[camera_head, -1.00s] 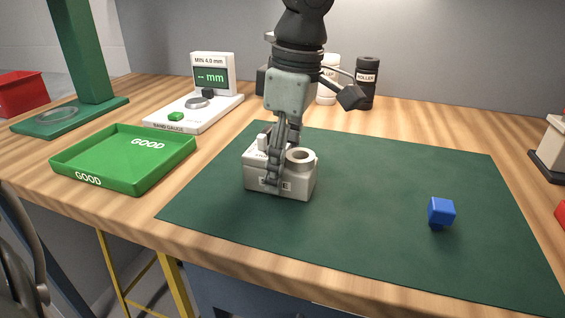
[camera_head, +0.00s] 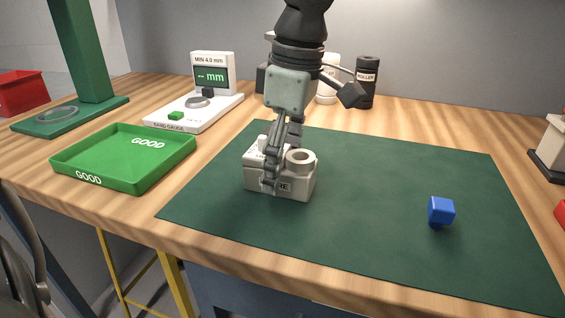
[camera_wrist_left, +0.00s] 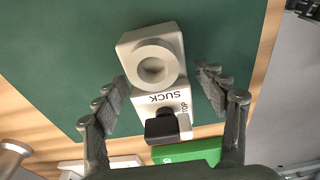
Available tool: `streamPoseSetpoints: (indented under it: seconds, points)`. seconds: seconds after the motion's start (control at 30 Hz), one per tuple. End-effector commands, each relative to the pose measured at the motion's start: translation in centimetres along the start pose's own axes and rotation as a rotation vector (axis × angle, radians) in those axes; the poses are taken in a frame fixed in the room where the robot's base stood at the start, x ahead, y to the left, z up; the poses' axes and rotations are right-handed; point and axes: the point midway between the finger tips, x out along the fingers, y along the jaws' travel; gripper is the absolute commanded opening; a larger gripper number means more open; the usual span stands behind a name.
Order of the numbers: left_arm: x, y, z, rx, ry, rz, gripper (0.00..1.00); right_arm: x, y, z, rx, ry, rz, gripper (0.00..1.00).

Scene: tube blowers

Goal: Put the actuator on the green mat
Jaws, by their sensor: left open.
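The pale block-shaped device (camera_head: 285,186), which I take to be the actuator, stands upright on the dark green mat (camera_head: 370,190), near its left side. It has a round ring opening and a small switch part on top. My left gripper (camera_head: 279,165) is lowered over it from above, with its fingers open.
A blue cube (camera_head: 441,211) sits on the right of the mat. A green tray marked GOOD (camera_head: 120,165) and a white gauge (camera_head: 195,112) stand to the left. Black and white bottles (camera_head: 367,85) are at the back. The mat's middle and right are mostly clear.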

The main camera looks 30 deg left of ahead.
Motion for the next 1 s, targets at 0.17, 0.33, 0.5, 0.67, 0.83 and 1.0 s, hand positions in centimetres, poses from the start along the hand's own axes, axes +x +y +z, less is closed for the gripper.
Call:
streamPoseSetpoints:
  seconds: [0.17, 0.33, 0.5, 0.67, 0.83, 1.0]
  points:
    - [-3.5, 0.1, 0.1, -0.001, -0.002, 0.008, 0.72, 0.3, 0.1, 0.0, 0.001, -0.005, 0.001, 0.4]
    - [-7.3, 0.1, 0.1, -0.002, -0.002, 0.007, 0.72, 0.4, 0.2, -0.5, 0.002, 0.002, 0.002, 0.4]
    - [-10.1, 0.1, 0.0, -0.001, -0.001, 0.005, 0.72, 0.5, 0.2, -0.6, 0.002, 0.006, 0.001, 0.4]
    - [-11.4, 0.0, 0.0, 0.0, -0.001, 0.003, 0.72, 0.6, 0.1, -0.6, 0.002, 0.009, 0.0, 0.4]
    - [-11.7, 0.0, 0.0, 0.001, -0.001, 0.003, 0.72, 0.7, 0.1, -0.3, 0.001, 0.005, -0.001, 0.4]
    - [-11.7, 0.0, 0.0, 0.001, -0.001, 0.003, 0.72, 0.7, 0.0, -0.1, 0.001, 0.001, -0.002, 0.4]
